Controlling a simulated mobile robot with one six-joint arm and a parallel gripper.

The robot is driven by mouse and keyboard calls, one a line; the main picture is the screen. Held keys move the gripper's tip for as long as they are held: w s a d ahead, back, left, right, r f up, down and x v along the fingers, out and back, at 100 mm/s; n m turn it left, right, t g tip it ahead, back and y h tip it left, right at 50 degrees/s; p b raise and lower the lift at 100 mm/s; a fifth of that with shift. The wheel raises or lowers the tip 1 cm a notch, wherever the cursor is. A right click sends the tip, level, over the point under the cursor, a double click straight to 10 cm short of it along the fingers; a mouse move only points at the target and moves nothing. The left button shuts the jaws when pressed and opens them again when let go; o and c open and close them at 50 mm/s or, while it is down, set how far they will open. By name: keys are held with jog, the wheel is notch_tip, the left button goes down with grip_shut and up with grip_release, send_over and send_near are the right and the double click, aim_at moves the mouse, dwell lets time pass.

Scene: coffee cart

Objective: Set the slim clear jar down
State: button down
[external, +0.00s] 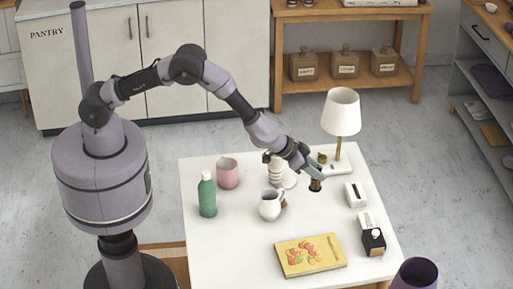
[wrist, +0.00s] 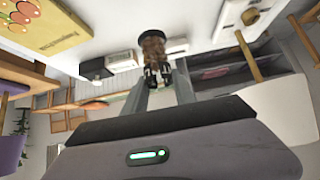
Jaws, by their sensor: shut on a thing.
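The slim clear jar (external: 315,185), with brown contents and dark ends, is between the fingers of my gripper (external: 314,172). It is at the right rear part of the white table (external: 225,255), close to the lamp. In the wrist view the jar (wrist: 153,46) sticks out beyond the two fingertips of my gripper (wrist: 160,82), which are shut on it. The jar looks roughly upright over the white tabletop. I cannot tell whether it touches the table.
A lamp (external: 341,112) stands just behind the jar. White boxes (external: 356,194) and a black-and-white box (external: 373,241) are to the right. A white pitcher (external: 270,205), pink cup (external: 228,173) and green bottle (external: 207,195) are left. A yellow book (external: 310,256) lies in front.

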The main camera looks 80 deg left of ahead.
jog(key=f+b, duration=0.2)
jog(key=f, duration=0.1)
jog(key=d+f+b, duration=0.1)
jog(key=f+b, duration=0.2)
jog(key=f, duration=0.1)
jog(key=f+b, duration=0.2)
jog(key=f, duration=0.1)
jog(key=shift+w+d+f, duration=0.2)
jog(key=shift+w+f, duration=0.1)
jog(key=shift+r, duration=0.25)
jog(key=shift+f, duration=0.2)
jog(key=c, duration=1)
grip_release()
jog(key=shift+r, duration=0.1)
